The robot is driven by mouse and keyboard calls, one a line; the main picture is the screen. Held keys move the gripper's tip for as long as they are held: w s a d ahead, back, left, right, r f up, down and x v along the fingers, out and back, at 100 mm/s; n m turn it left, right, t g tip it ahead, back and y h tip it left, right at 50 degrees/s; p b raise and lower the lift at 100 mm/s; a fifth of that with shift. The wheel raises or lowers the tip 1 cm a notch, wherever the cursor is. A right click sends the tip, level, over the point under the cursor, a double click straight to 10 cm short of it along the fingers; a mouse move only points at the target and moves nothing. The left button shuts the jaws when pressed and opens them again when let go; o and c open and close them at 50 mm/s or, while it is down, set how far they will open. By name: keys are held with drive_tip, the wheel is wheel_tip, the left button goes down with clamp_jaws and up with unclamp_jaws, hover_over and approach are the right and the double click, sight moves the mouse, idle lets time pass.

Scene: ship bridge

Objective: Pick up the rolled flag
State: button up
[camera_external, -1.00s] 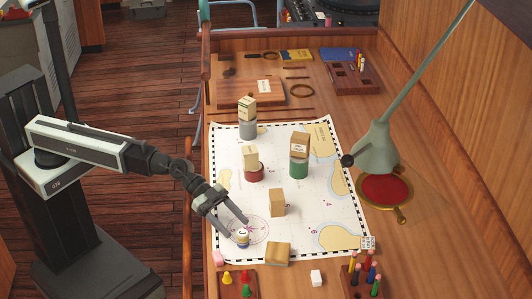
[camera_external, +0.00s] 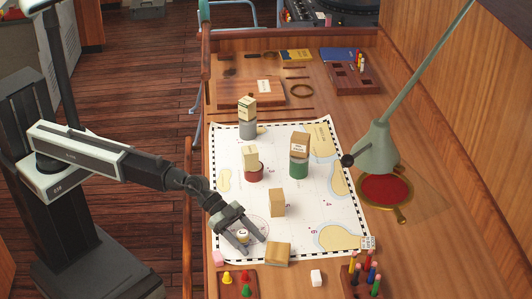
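The rolled flag looks to be the small, pale upright roll (camera_external: 242,236) marked with a letter C, standing on the chart (camera_external: 225,150) near its lower left, on the compass rose. My gripper (camera_external: 246,241) is low over it, pointing towards the front of the desk. Its two fingers are apart, one on each side of the roll. I cannot tell whether either finger touches it. The lower part of the roll is partly hidden by a finger.
A wooden block (camera_external: 277,202) and another (camera_external: 278,253) stand close to the right. Blocks sit on a red cylinder (camera_external: 254,172), a green one (camera_external: 299,167) and a grey one (camera_external: 248,130).

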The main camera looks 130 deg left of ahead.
clamp_jaws()
